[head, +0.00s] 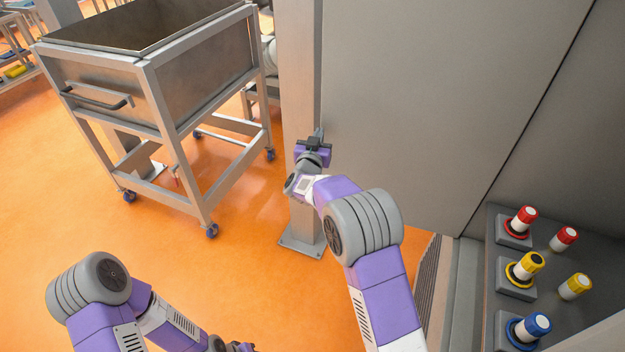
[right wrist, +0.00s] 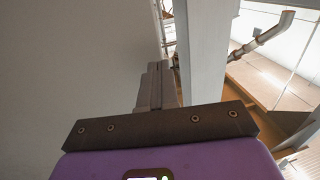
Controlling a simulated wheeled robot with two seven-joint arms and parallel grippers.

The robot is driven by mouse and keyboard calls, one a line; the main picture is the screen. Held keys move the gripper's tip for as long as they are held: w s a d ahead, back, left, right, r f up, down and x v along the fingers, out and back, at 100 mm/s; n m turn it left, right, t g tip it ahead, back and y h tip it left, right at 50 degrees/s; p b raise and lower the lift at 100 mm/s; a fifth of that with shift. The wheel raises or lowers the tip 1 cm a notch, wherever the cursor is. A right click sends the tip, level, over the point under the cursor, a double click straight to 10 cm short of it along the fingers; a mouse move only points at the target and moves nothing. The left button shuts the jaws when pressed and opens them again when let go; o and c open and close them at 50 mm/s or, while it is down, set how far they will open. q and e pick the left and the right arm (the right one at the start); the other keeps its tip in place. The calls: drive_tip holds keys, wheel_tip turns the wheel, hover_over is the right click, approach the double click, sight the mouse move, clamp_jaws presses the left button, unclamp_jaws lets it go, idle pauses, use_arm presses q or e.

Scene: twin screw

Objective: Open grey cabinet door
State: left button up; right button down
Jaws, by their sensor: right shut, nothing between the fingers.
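The grey cabinet door (head: 430,90) is a large flat panel filling the upper middle and right of the head view. It also fills the left of the right wrist view (right wrist: 70,70). My right gripper (head: 319,132) is at the door's left edge, beside a grey post (head: 302,205). In the right wrist view its fingers (right wrist: 158,68) are together and empty, between the door face and the post; I cannot tell whether they touch the door. No handle is visible. My left gripper (head: 240,347) is low at the bottom edge, mostly cut off, far from the door.
A grey wheeled bin cart (head: 155,85) stands at the left. A panel (head: 575,265) with red, yellow and blue capped parts is at the lower right. A dark seam runs along the door's right side. The orange floor (head: 240,265) between cart and post is clear.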

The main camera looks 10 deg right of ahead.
drive_tip(key=w+a+v, duration=0.1)
drive_tip(key=v, duration=1.1)
drive_tip(key=s+d+f+n+g+y, duration=0.1)
drive_tip(key=s+f+g+y, duration=0.3)
drive_tip(key=f, duration=0.9)
drive_tip(key=s+d+f+n+g+y, duration=0.1)
drive_tip(key=s+f+n+g+y, duration=0.15)
drive_tip(key=s+f, duration=0.75)
drive_tip(key=s+a+f+g+y, duration=0.2)
drive_tip(key=s+f+g, duration=0.2)
drive_tip(key=s+f, duration=0.3)
drive_tip(key=s+a+f+m+g+y, duration=0.1)
drive_tip(key=s+a+f+g+y, duration=0.2)
drive_tip(key=s, duration=1.1)
wheel_tip(320, 180, down, 5)
drive_tip(key=shift+s+a+r+g, duration=0.15)
drive_tip(key=shift+s+a+g, duration=0.1)
drive_tip(key=shift+g, duration=0.9)
drive_tip(key=shift+y, duration=0.25)
